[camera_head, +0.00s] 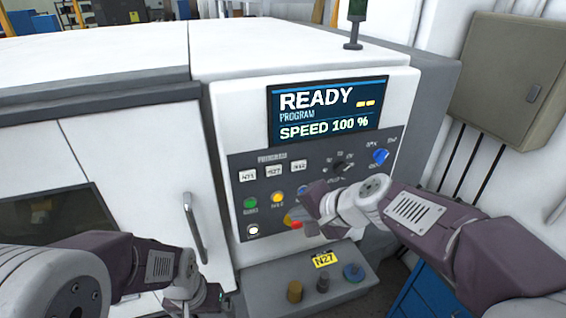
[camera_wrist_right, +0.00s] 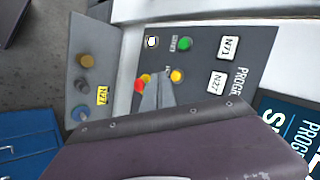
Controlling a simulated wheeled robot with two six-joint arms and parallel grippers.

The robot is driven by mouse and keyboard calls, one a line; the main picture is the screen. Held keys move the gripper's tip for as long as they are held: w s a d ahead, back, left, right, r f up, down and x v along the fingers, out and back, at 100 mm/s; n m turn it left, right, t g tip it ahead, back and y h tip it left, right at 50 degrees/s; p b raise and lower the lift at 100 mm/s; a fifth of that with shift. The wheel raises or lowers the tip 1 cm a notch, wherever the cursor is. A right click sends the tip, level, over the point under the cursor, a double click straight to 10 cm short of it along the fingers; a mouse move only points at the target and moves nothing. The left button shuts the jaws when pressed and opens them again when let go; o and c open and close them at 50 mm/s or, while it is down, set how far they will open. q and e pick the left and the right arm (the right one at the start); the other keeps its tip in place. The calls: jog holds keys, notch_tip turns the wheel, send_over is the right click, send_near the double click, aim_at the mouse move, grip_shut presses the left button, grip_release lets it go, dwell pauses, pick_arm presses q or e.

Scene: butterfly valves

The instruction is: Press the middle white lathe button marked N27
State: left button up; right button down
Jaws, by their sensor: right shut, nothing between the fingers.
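The middle white button marked N27 (camera_head: 274,171) sits under the PROGRAM label on the lathe's dark panel, between two other white buttons. It also shows in the right wrist view (camera_wrist_right: 217,82), clear of the fingers. My right gripper (camera_head: 293,217) is shut and empty in front of the lower panel, below and a little right of the N27 button, by the red and yellow buttons. In the right wrist view its grey fingertips (camera_wrist_right: 155,78) lie left of the N27 button and apart from it. My left gripper (camera_head: 195,300) is low at the left, its fingers unclear.
Left white button N71 (camera_head: 248,176) and right white button (camera_head: 299,166) flank N27. Green (camera_head: 250,203) and yellow (camera_head: 277,198) buttons and a blue knob (camera_head: 380,157) share the panel. A lower box with a yellow N27 tag (camera_head: 325,260) juts out below. The screen (camera_head: 328,108) reads READY.

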aim_at(274, 170)
pick_arm(q)
jog(key=r+p, duration=0.2)
jog(key=r, duration=0.1)
jog(key=r+p, duration=0.1)
jog(key=shift+s+d+r+p, duration=0.15)
jog(key=shift+d+r+p, duration=0.15)
jog(key=shift+r+p, duration=0.1)
pick_arm(e)
jog(key=shift+n, duration=0.3)
jog(key=w+a+r, duration=0.1)
jog(key=w, duration=0.1)
jog(key=w+a+r, duration=0.1)
jog(key=w, duration=0.2)
jog(key=w+a+r, duration=0.1)
jog(key=w+r, duration=0.1)
jog(key=w, duration=0.1)
jog(key=shift+a+r, duration=0.1)
jog(key=shift+a, duration=0.3)
jog(key=shift+w+a, duration=0.1)
dwell(1.1)
jog(key=shift+w+a, duration=0.1)
jog(key=shift+w, duration=0.15)
